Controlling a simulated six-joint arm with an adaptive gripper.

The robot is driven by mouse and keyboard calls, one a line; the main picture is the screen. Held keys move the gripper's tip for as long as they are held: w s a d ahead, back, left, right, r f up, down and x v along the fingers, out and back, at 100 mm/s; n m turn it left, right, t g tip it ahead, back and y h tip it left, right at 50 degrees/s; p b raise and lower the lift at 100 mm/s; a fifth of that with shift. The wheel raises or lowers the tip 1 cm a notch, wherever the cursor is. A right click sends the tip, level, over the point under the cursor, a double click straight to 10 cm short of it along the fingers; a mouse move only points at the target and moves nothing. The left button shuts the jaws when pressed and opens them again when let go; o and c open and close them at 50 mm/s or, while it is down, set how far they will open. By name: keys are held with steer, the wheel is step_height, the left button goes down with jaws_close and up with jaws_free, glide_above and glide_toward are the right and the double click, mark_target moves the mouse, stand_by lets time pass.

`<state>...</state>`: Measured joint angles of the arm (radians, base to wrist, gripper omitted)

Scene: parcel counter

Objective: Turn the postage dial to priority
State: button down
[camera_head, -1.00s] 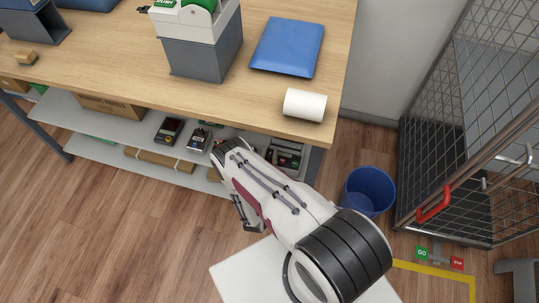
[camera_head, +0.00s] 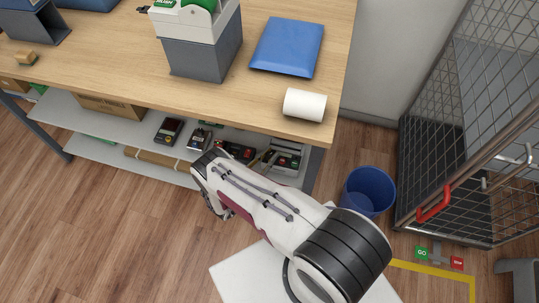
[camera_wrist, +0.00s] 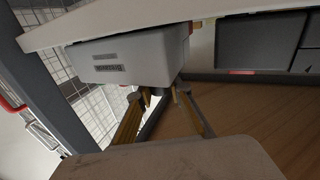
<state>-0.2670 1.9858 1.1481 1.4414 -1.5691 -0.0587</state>
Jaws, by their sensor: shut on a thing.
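A pale grey box-shaped device (camera_wrist: 125,58) with a small label fills the upper middle of the wrist view, which looks upside down. My gripper (camera_wrist: 164,98) has its brownish fingers closed around a small dark knob on this device, apparently the postage dial. The dial's markings are hidden, and its setting cannot be read. In the head view several devices stand on the shelf under the counter; the rightmost (camera_head: 288,160) is probably the one I hold. My arm hides most of the gripper there.
The wooden counter (camera_head: 110,62) overhangs the white shelf (camera_head: 75,115). A blue envelope (camera_head: 288,47) and white roll (camera_head: 305,104) lie on top. A blue bin (camera_head: 370,190) and mesh cage (camera_head: 450,130) stand at right. Another dark device (camera_head: 168,130) sits further left.

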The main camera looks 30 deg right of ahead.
steer(key=shift+m+g+h, duration=0.5)
steer(key=shift+m+g, duration=0.5)
steer(key=shift+g, duration=0.5)
steer(key=shift+m+g, duration=0.8)
steer(key=shift+g, duration=0.4)
steer(key=c, duration=2.1)
jaws_free()
steer(key=shift+n+t+y, duration=0.5)
steer(key=shift+n+t, duration=0.75)
steer(key=shift+t, duration=0.6)
steer(key=shift+n+t+y, duration=0.5)
steer(key=shift+n+t, duration=0.75)
steer(key=shift+t, duration=0.6)
steer(key=shift+n+t+y, duration=2.6)
steer(key=shift+t+y, duration=0.2)
steer(key=shift+t, duration=0.2)
